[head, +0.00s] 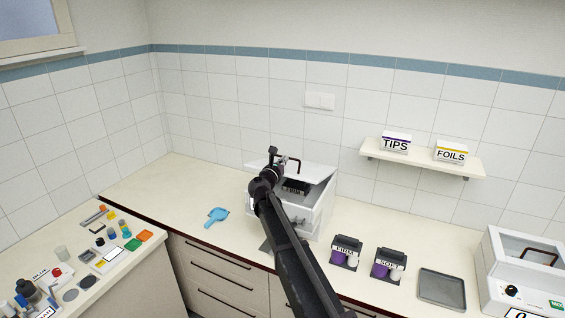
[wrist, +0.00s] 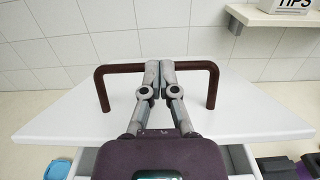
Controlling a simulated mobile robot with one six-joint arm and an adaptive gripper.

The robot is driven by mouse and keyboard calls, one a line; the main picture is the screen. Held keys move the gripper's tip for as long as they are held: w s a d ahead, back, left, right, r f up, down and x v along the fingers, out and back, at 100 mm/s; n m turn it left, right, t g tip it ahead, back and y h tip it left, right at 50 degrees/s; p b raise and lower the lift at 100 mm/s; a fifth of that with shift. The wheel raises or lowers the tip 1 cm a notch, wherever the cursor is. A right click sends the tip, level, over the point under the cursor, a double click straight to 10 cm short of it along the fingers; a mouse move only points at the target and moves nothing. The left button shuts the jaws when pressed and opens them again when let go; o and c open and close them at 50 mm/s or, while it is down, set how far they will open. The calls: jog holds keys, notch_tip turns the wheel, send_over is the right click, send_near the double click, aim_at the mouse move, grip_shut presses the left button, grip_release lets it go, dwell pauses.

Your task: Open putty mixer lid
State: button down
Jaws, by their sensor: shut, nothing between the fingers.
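A white box-shaped machine (head: 313,216), which I take for the putty mixer, stands on the counter near the corner. Its white lid (head: 318,173) is raised and tilted, and part of the dark inside shows below it. The lid (wrist: 75,113) fills the middle of the wrist view and carries a dark brown bar handle (wrist: 103,84). My gripper (wrist: 160,66) is shut and empty, its fingertips overlapping the middle of the handle in the picture. I cannot tell whether they touch it. My arm hides part of the box in the head view.
A blue scoop (head: 215,215) lies left of the box. Two purple-and-white tub holders (head: 345,252) and a grey tray (head: 441,288) stand to its right. Another white machine (head: 525,275) with a handled lid is at the right edge. A shelf (head: 420,160) hangs above.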

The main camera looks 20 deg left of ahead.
jog(key=w+d+r+p, duration=0.1)
jog(key=w+r+p, duration=0.4)
jog(key=r+p, duration=0.1)
jog(key=shift+w+r+p, duration=0.25)
jog(key=shift+r+p, duration=0.1)
jog(key=shift+r, duration=0.35)
jog(key=shift+s, duration=0.1)
